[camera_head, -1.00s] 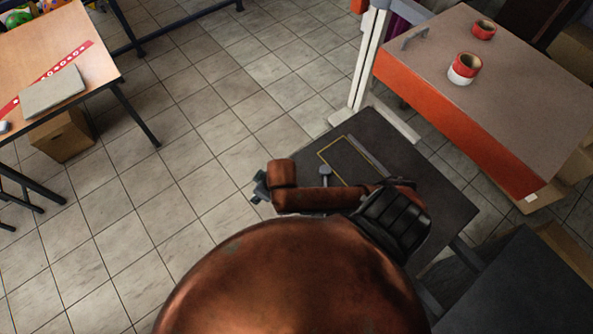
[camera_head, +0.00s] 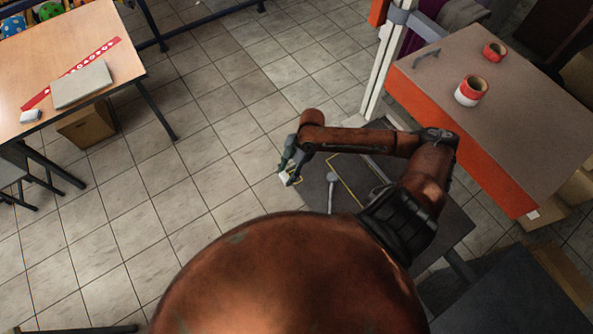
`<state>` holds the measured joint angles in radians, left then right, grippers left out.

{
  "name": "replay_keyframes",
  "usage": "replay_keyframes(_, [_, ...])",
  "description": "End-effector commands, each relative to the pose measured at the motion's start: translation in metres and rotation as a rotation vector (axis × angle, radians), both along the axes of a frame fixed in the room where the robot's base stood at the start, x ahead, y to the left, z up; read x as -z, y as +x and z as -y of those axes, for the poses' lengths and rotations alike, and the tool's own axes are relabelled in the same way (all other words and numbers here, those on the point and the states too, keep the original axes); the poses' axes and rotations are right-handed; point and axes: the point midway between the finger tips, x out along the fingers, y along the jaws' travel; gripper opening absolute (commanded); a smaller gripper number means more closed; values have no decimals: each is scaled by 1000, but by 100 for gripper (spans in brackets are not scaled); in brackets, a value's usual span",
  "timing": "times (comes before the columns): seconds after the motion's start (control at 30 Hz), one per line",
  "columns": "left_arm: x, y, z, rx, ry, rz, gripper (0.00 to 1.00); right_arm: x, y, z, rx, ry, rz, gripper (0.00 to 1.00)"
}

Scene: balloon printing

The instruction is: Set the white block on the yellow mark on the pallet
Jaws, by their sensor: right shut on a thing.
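The white block (camera_head: 284,178) is small and pale, and shows at the fingertips of my right gripper (camera_head: 288,175). The gripper is shut on it; the fingers hide part of the block. The gripper reaches in from the right, at the left edge of the dark pallet surface (camera_head: 318,192). A yellow outline (camera_head: 342,178) shows on this dark surface, right of the gripper and partly covered by my arm. A small yellow edge also shows just beside the fingertips. I cannot tell whether the block touches the surface. My left gripper is not in view.
An orange-fronted table (camera_head: 520,110) with two tape rolls stands at the right, beside a white post (camera_head: 384,70). A wooden table (camera_head: 100,35) at the upper left holds a grey slab (camera_head: 82,85) and a small white item (camera_head: 30,116). Tiled floor between is clear.

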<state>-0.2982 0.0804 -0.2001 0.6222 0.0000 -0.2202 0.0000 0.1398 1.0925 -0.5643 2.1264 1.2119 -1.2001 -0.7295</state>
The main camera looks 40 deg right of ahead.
Motion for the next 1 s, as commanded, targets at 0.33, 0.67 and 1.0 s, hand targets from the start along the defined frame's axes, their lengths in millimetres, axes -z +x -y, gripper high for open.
replay_keyframes(0.33, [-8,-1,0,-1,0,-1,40,53,20,54,3,0,0,15])
replay_keyframes(0.67, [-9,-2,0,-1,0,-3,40,82,24,66,3,2,-1,15])
replay_keyframes(1.0, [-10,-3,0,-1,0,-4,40,100,24,67,0,0,0,15])
